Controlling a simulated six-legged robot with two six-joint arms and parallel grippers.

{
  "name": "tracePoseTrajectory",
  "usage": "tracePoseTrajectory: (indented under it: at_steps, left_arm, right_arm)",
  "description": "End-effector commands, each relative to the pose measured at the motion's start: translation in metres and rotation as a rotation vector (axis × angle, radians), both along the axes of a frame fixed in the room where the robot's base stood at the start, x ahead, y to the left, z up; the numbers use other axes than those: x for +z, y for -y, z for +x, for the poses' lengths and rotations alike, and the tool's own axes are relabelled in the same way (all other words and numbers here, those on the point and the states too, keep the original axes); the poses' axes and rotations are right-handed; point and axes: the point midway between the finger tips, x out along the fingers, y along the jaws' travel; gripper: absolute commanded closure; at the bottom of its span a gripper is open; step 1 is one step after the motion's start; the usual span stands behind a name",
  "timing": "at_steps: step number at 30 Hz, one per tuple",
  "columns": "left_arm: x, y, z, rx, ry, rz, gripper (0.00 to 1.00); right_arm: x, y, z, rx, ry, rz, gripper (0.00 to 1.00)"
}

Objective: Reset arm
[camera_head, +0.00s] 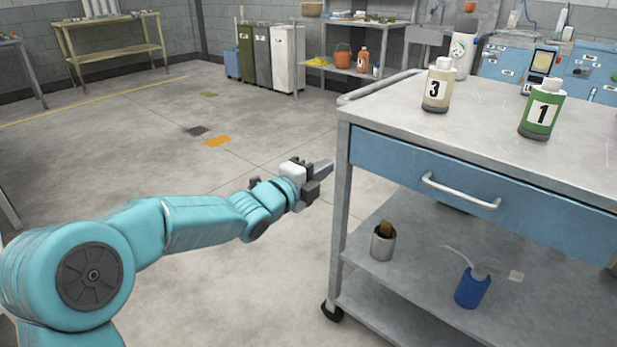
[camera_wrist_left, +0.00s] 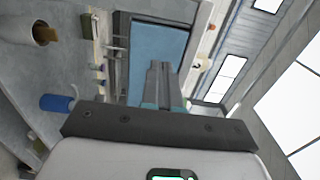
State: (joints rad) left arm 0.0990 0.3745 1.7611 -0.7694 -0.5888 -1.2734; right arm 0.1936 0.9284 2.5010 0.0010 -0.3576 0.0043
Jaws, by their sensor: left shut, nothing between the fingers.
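My left arm reaches in from the left in the head view, and its gripper (camera_head: 322,178) is beside the left front leg of the cart (camera_head: 347,220), apart from the drawer handle. The gripper is shut and empty. In the left wrist view the closed fingers (camera_wrist_left: 158,82) point towards the blue drawer front (camera_wrist_left: 150,50). My right gripper does not show.
On the cart top stand a beige bottle marked 3 (camera_head: 439,85) and a green bottle marked 1 (camera_head: 541,109). The shelf below holds a metal can (camera_head: 383,243) and a blue container (camera_head: 472,288). The floor (camera_head: 270,290) left of the cart is clear.

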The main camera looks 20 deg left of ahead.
Motion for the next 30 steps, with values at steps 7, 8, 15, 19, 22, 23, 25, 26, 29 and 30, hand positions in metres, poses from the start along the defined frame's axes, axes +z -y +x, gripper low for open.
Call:
tracePoseTrajectory:
  at_steps: [7, 8, 15, 19, 22, 23, 25, 26, 29, 30]
  left_arm:
    - [0.0, -0.011, -0.032, 0.001, -0.001, 0.001, 1.0]
    - [0.0, -0.011, -0.034, 0.001, -0.001, 0.001, 1.0]
    - [-0.017, -0.01, -0.034, -0.006, -0.029, -0.003, 1.0]
    - [-0.087, 0.008, -0.031, -0.037, -0.162, -0.033, 1.0]
    - [-0.167, 0.027, -0.045, -0.039, -0.347, -0.111, 1.0]
    - [-0.19, 0.033, -0.052, -0.032, -0.412, -0.146, 1.0]
    - [-0.245, 0.045, -0.073, 0.0, -0.575, -0.25, 1.0]
    - [-0.267, 0.05, -0.085, 0.019, -0.649, -0.299, 1.0]
    - [-0.335, 0.067, -0.132, 0.121, -0.907, -0.48, 1.0]
    - [-0.359, 0.073, -0.155, 0.178, -1.013, -0.558, 1.0]
  right_arm:
    - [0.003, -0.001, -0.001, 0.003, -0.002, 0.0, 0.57]
    - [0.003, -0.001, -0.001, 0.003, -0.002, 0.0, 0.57]
    - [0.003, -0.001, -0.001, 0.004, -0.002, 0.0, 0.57]
    - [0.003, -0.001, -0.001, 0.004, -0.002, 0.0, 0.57]
    - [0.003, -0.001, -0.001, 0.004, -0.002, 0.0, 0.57]
    - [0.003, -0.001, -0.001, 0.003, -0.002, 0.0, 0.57]
    - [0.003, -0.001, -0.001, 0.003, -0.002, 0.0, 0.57]
    - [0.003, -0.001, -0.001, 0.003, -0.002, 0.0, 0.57]
    - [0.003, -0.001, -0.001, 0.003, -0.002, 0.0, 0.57]
    - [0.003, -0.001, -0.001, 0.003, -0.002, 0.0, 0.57]
